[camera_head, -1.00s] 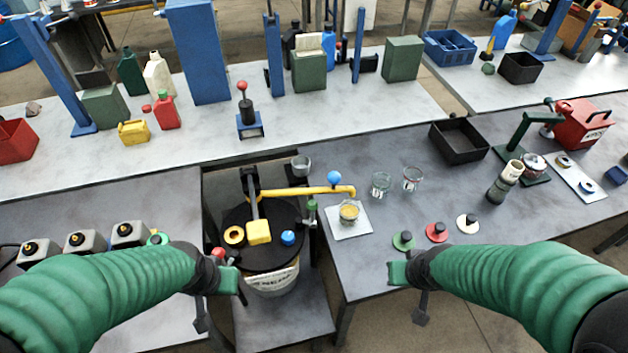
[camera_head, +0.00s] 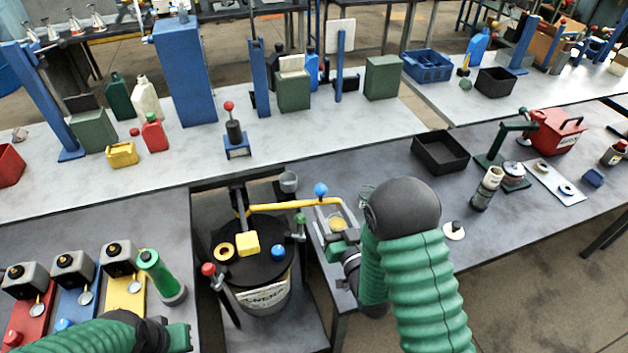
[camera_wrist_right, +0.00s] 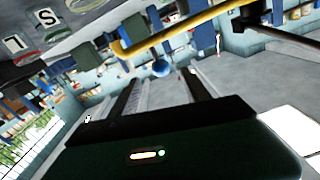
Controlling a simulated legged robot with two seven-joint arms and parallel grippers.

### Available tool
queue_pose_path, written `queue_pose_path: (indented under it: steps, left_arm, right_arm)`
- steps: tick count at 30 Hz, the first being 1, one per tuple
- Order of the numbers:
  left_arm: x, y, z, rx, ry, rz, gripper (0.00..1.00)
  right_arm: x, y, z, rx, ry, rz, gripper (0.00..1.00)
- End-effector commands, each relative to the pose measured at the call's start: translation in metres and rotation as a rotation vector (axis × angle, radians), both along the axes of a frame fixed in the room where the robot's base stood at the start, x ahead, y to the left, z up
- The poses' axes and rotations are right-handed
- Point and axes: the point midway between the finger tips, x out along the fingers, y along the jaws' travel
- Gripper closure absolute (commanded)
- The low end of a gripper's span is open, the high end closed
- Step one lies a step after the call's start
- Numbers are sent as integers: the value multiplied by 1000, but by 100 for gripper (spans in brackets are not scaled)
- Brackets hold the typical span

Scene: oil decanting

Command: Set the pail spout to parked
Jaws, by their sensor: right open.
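The pail (camera_head: 262,300) has a black lid and stands on a low shelf between two benches. Its yellow spout (camera_head: 290,205) runs right from a dark post, out over the right bench, with a blue ball knob (camera_head: 321,190) on top. My right gripper (camera_head: 326,222) is open near the spout's outer end, partly hidden by its own arm. In the right wrist view the blue knob (camera_wrist_right: 161,68) shows between and beyond the open fingers, under the yellow spout (camera_wrist_right: 180,37); nothing is held. My left gripper (camera_head: 182,338) is low at the left; its fingers are not clear.
A glass of yellow liquid (camera_head: 337,223) stands on a pale tray under the spout end. A green cylinder (camera_head: 160,275) stands near my left arm. A black bin (camera_head: 441,153) is at the back of the right bench. A small grey cup (camera_head: 288,182) stands behind the pail.

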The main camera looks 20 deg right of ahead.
Motion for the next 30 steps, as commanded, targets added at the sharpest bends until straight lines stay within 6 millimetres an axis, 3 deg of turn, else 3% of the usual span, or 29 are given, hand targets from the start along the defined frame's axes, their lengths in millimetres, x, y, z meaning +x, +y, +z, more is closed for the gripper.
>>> queue_pose_path:
  steps: [6,13,18,25,30]
  left_arm:
    - [0,0,18,0,0,0,100]
    - [0,0,27,0,0,0,100]
    - [0,0,29,0,0,0,100]
    - [0,0,28,0,0,0,100]
    - [0,0,28,0,0,0,100]
  right_arm:
    - [58,4,4,0,-1,2,45]
    - [105,6,2,0,0,1,45]
    - [117,7,1,0,1,1,45]
    - [117,7,0,0,1,0,46]
    - [117,7,0,0,1,0,68]
